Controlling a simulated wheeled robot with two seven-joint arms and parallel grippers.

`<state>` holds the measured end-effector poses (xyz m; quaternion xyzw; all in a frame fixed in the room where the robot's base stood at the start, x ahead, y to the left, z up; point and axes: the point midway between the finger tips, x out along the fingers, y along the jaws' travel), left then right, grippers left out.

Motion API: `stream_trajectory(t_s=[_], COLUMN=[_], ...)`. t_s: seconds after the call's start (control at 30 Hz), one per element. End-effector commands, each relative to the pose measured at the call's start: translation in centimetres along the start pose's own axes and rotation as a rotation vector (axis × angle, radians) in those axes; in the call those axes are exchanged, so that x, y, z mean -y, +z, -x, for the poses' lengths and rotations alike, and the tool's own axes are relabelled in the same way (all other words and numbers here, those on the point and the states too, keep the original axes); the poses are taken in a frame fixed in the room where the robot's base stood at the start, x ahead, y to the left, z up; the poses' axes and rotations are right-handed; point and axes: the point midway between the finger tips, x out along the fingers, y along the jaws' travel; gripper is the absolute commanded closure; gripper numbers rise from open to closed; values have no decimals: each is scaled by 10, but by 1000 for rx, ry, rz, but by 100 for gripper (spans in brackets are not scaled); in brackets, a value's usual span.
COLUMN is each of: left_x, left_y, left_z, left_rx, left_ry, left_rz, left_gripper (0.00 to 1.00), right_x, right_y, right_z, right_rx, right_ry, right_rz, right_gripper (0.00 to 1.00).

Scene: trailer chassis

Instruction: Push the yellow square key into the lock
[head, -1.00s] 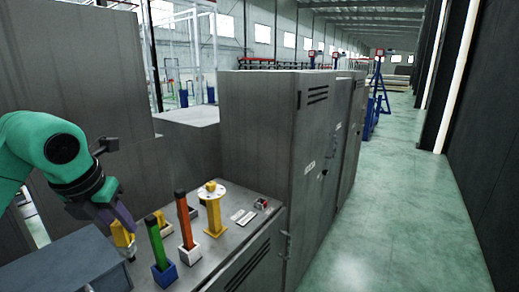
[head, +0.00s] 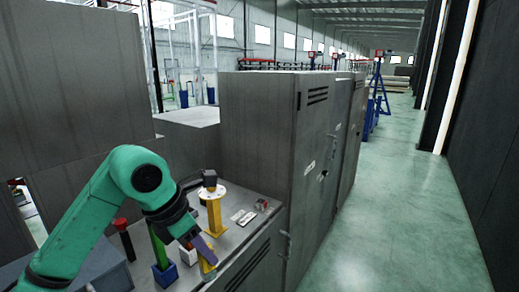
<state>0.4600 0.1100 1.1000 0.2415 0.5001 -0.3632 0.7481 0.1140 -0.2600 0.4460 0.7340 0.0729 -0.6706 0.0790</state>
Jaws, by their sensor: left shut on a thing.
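My left gripper (head: 202,246) hangs low over the front edge of the grey bench, pointing down. It is shut on the yellow key (head: 208,265), whose yellow part shows below the fingers; its square shape is hard to make out. A yellow post (head: 215,216) with a round white plate (head: 210,193) stands on the bench behind and slightly right of the gripper. The key is apart from this post. I cannot tell which part is the lock. My right gripper is not in view.
A green bar (head: 158,247) stands in a blue holder (head: 164,274), left of my gripper. A white holder (head: 188,255) is partly hidden by my arm. A dark red-topped cylinder (head: 122,238) stands farther left. Small flat items (head: 243,217) lie right of the post, before a tall grey cabinet (head: 262,130).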

Motion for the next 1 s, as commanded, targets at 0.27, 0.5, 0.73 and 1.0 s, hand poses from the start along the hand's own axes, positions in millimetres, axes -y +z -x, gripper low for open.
stream_trajectory(t_s=[0.27,0.5,0.73,1.0], left_x=[21,48,67,82], left_y=[-30,-69,-100,-124], left_z=[-69,-127,-161,-182], left_rx=[-1,-3,-4,-1], left_ry=[-293,-578,-759,-883], left_rz=[-676,-1372,-1820,-2125], left_gripper=[100,100,100,100], right_x=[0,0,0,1], right_y=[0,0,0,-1], right_z=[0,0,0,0], right_rx=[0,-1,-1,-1], right_ry=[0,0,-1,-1], right_rz=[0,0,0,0], right_gripper=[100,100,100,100])
